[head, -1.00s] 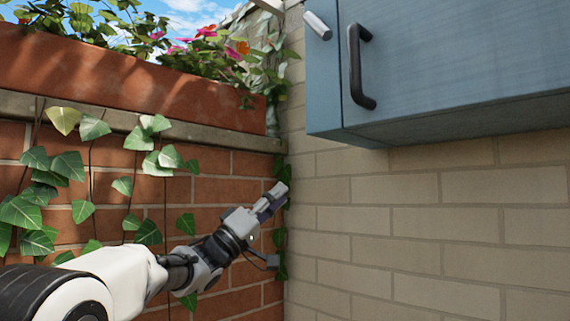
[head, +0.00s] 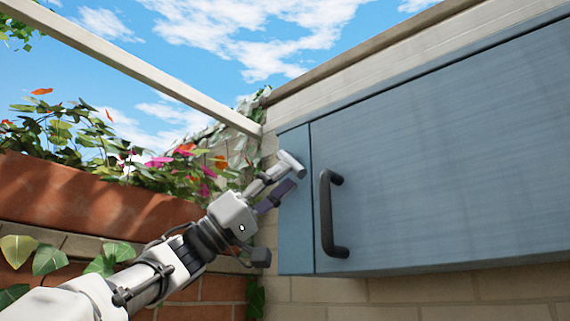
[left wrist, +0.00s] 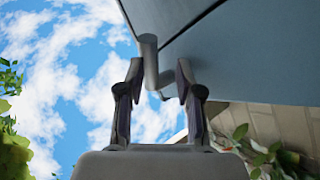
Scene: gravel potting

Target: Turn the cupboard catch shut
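The cupboard catch (head: 292,163) is a short pale-grey bar near the upper left of the blue cupboard (head: 430,150). It slants down to the right on the narrow left strip, beside the door seam. My left gripper (head: 287,177) is up at the catch, its fingers apart. In the left wrist view the catch (left wrist: 149,60) stands between the spread fingertips (left wrist: 160,70), close to the left finger. I cannot tell whether they touch. The door looks flush in its frame. My right gripper is not in view.
A black door handle (head: 328,215) stands out to the right of the catch. A terracotta planter (head: 90,200) with flowers and ivy lies to the left. A pale beam (head: 130,65) crosses overhead. Open air lies in front of the door.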

